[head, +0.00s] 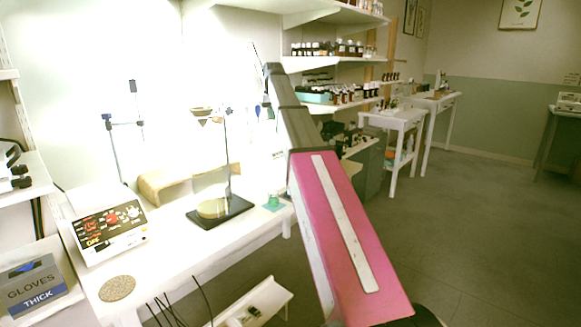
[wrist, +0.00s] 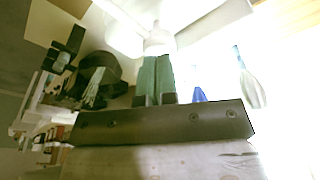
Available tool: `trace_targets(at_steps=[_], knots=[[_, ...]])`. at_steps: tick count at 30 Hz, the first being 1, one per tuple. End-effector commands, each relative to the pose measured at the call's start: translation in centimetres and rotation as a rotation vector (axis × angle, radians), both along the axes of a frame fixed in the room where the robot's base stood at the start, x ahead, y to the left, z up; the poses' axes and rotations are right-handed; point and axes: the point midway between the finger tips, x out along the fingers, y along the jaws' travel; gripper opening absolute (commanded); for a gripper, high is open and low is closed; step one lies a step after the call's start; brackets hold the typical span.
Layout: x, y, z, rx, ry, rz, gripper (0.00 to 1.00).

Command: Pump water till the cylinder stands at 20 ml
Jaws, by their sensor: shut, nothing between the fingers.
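My gripper (wrist: 156,62) shows in the wrist view as two green fingers side by side, shut with nothing between them. A pale rounded shape (wrist: 158,41) lies just beyond the fingertips; I cannot tell what it is or whether they touch. A clear bottle-like glass (wrist: 251,88) and a blue cone-shaped thing (wrist: 198,95) are to the right of the fingers. In the head view my arm rises in front of the bench, and its fingers cannot be made out. I cannot pick out the measuring cylinder, the pump or a water level for sure; glare washes out that area.
The white bench (head: 185,240) carries a white box with a red and yellow panel (head: 109,227), a round cork mat (head: 117,288) and a black-based stand (head: 220,212). A small green thing (head: 273,203) is near its right end. Bottle shelves (head: 335,58) are behind. The floor at right is clear.

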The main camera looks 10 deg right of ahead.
Motion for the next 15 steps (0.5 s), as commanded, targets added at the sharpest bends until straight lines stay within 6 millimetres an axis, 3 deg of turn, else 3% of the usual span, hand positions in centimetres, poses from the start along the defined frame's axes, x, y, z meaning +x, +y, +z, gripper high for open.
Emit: trace_targets(at_steps=[15], knots=[[-0.03,0.0,-0.88,0.0,0.0,0.0,0.0]])
